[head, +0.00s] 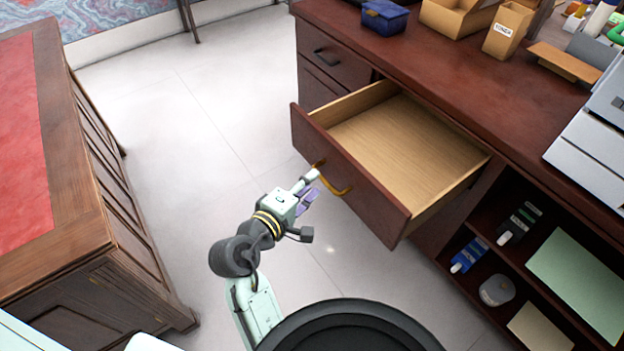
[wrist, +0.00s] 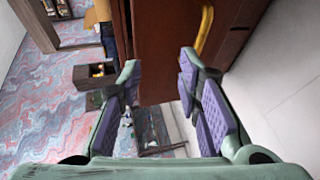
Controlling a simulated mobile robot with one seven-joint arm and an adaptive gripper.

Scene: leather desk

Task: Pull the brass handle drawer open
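The drawer (head: 345,177) with the brass handle stands pulled well out of the dark red-brown cabinet. Its pale wooden inside shows empty in the head view. The curved brass handle (head: 339,191) is on its front; it also shows at the top of the wrist view (wrist: 204,32). My gripper (head: 311,186) is just in front of the drawer front, close to the handle. In the wrist view my gripper (wrist: 160,66) has its purple-padded fingers apart, with nothing between them. The handle lies beyond the right finger, not between the pads. Contact with the handle cannot be told.
A closed drawer with a dark handle (head: 327,58) is left of the open one. Open shelves (head: 478,218) holding small items are at right. The wooden desk with a red top (head: 20,140) stands left. Pale floor (head: 215,130) lies clear between desk and cabinet.

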